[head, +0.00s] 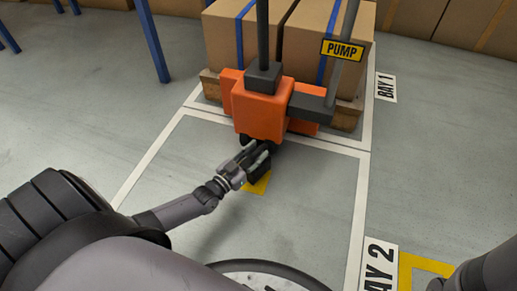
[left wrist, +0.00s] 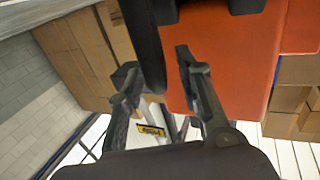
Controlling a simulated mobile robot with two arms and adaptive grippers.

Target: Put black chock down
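The black chock (head: 261,173) shows just below my left gripper's fingers in the head view, over a yellow floor patch (head: 258,187) in front of the orange carrier (head: 262,113). My left gripper (head: 254,155) reaches in from the left, close to the carrier's dark wheels. In the left wrist view its fingers (left wrist: 157,68) stand apart. A black shape (left wrist: 148,45) shows between them, with orange visible between it and the right finger. I cannot tell whether this shape is the chock or a wheel. Whether the chock's underside fully meets the floor is hidden. My right gripper is not in view.
Boxes on a pallet (head: 350,116) stand behind the carrier in the bay marked BAY 1 (head: 386,87). The BAY 2 label (head: 379,266) lies at lower right. Floor left and right of the carrier is clear.

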